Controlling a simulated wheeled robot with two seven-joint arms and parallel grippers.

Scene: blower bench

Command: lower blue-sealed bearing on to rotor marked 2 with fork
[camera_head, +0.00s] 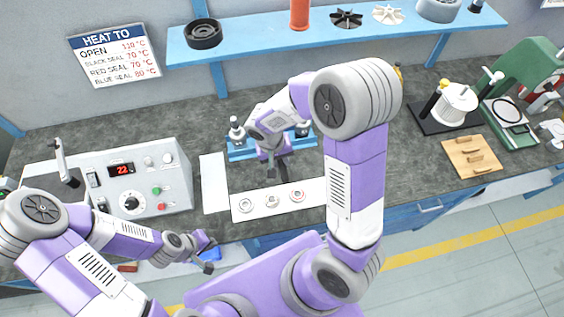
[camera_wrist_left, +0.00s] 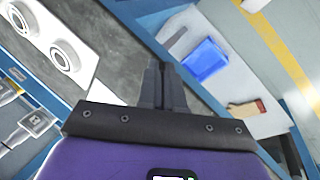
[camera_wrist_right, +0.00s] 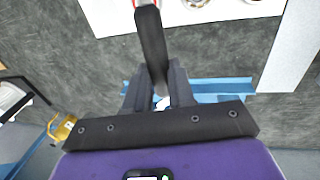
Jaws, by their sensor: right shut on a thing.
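My right gripper (camera_head: 271,172) is shut on the dark fork (camera_wrist_right: 152,45), which reaches from the jaws toward the white strip. It is above the bench, in front of the blue rack (camera_head: 240,154). Upright metal rotor parts (camera_head: 236,129) stand at the rack's left end; others show at its right end (camera_head: 303,128), partly behind my arm. No number is readable. Ring-shaped bearings (camera_head: 246,205) sit in a row on the white strip (camera_head: 262,211); the right one (camera_head: 297,195) looks red. I cannot make out the blue-sealed bearing. My left gripper (camera_wrist_left: 165,88) is shut and empty, in front of the bench.
A heater box (camera_head: 135,180) reading 22 stands at the left, beside a white sheet (camera_head: 214,183). A wooden board (camera_head: 471,157) and a green press (camera_head: 520,95) are at the right.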

